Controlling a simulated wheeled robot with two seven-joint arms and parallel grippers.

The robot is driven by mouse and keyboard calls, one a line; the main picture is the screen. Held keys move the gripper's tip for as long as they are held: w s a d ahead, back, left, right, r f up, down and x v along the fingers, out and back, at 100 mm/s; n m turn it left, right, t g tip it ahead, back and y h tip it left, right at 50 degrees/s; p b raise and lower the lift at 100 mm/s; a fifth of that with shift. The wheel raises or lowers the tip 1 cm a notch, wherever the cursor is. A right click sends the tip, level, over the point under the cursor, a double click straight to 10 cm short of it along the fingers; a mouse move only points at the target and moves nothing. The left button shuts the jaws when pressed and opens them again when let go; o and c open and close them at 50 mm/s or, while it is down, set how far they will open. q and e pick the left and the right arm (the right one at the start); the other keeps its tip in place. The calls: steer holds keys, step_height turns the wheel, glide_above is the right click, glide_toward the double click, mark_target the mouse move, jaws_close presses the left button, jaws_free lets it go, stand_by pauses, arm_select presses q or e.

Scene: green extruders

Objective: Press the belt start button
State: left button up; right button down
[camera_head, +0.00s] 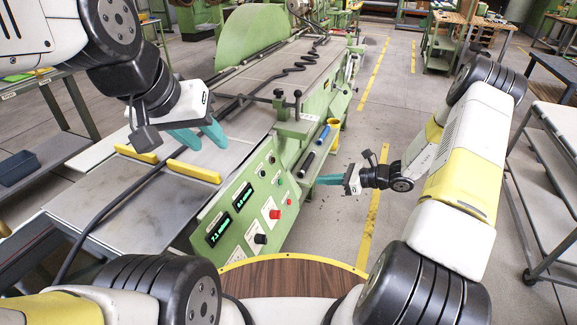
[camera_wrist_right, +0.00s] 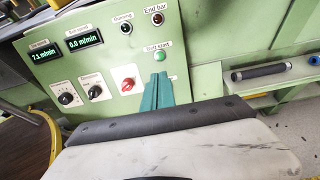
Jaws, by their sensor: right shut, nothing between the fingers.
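The green belt start button (camera_wrist_right: 159,56) sits under its label on the green control panel (camera_wrist_right: 197,50) in the right wrist view. In the head view the panel (camera_head: 236,192) is on the machine's near side. My right gripper (camera_wrist_right: 158,76) is shut and empty, with its teal fingertips just below the button in the picture. In the head view my right gripper (camera_head: 318,180) points left toward the panel, with a visible gap between. My left gripper (camera_head: 211,147) is open and empty over the machine bed, its teal fingers apart.
A red switch (camera_wrist_right: 128,84), two black knobs and two lit displays (camera_wrist_right: 84,41) are on the same panel. A dark cylinder (camera_wrist_right: 264,71) lies on a ledge to the right. A black cable (camera_head: 112,200) runs along the bed (camera_head: 150,215). Open floor lies right of the machine.

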mark_target(281, 182)
steer(key=x, duration=1.4)
steer(key=shift+s, duration=0.1)
